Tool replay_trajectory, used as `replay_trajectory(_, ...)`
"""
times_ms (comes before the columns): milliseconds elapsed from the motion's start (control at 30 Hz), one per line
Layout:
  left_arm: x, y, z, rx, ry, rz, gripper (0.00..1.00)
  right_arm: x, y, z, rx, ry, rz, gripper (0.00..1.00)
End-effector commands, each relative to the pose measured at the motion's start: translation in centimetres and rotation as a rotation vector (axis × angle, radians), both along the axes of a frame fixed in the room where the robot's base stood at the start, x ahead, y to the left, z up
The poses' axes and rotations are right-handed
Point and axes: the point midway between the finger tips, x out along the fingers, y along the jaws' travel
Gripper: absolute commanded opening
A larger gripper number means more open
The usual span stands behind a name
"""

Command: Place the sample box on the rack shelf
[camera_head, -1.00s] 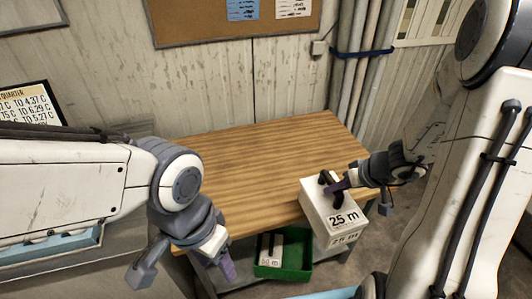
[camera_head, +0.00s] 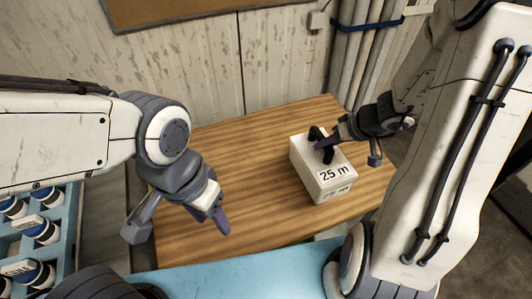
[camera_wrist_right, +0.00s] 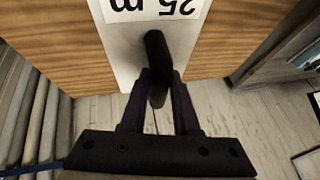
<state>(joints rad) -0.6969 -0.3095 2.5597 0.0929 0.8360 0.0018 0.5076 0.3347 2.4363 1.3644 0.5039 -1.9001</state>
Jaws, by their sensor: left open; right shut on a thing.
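The sample box (camera_head: 306,172) is white, with a "25 m" label and a black handle on top. It is upright over the right part of the wooden table top; I cannot tell whether it touches the wood. My right gripper (camera_head: 325,145) is shut on the handle from the right. In the right wrist view, the purple fingers (camera_wrist_right: 163,92) hold the black handle, with the white box (camera_wrist_right: 125,45) and its upside-down label beyond. My left gripper (camera_head: 222,218) is open and empty over the table's left front. I cannot make out a rack shelf for certain.
The wooden table (camera_head: 240,145) has clear room left of and behind the box. A blue tray (camera_head: 68,215) with several white-and-dark jars is at the far left. A light-blue surface (camera_head: 240,280) lies along the front. Grey pipes (camera_head: 362,65) stand against the back wall.

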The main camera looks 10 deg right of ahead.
Motion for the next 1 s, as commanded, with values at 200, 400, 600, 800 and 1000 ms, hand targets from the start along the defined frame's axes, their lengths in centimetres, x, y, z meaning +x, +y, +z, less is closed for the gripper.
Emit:
replay_trajectory(200, 0.0, 0.0, 0.1, 0.000, 0.000, 0.000, 0.54, 1.1, 1.3, -0.6, 0.002, -0.002, 0.012, 0.00)
replay_trajectory(400, 0.0, 0.0, 0.3, 0.000, 0.000, 0.000, 0.54, 3.7, 3.9, -2.7, 0.003, 0.001, 0.016, 0.00)
replay_trajectory(600, 0.0, 0.0, 1.2, 0.000, 0.000, 0.000, 0.54, 6.6, 6.4, -4.9, 0.002, 0.001, 0.014, 0.00)
replay_trajectory(800, 0.0, 0.0, 2.0, 0.000, 0.000, 0.001, 0.54, 8.6, 7.9, -6.4, 0.001, -0.002, 0.010, 0.00)
replay_trajectory(1000, 0.0, 0.0, 2.2, 0.000, 0.000, 0.001, 0.54, 8.9, 8.2, -7.5, 0.002, 0.000, 0.005, 0.00)
